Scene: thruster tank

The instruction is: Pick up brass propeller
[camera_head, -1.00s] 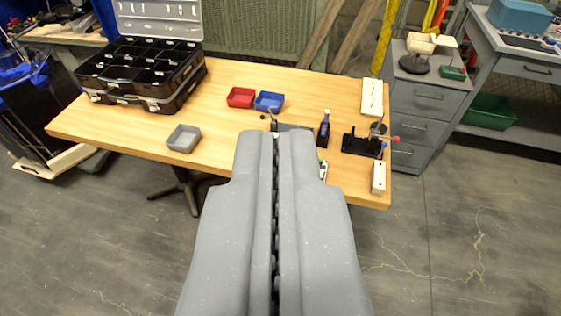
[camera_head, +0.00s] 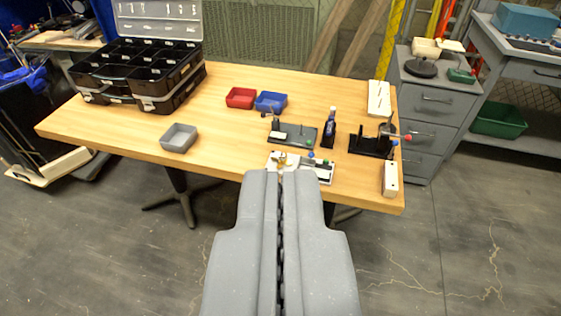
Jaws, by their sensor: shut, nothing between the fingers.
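My gripper (camera_head: 281,174) is shut and empty, in the lower middle of the view. Its tips reach the front edge of the wooden table in the picture. A small brass-coloured thing (camera_head: 281,160), perhaps the brass propeller, shows just beyond the tips on a white base (camera_head: 318,172). It is too small to make out its shape, and the gripper tips partly cover the base. I cannot tell how far the tips are from it.
On the wooden table (camera_head: 220,130) are a grey tray (camera_head: 179,138), red and blue trays, a dark plate with a post (camera_head: 293,133), a dark bottle (camera_head: 328,130), a black stand (camera_head: 371,146) and white blocks. A black organizer case (camera_head: 140,75) stands at left. Grey drawers stand at right.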

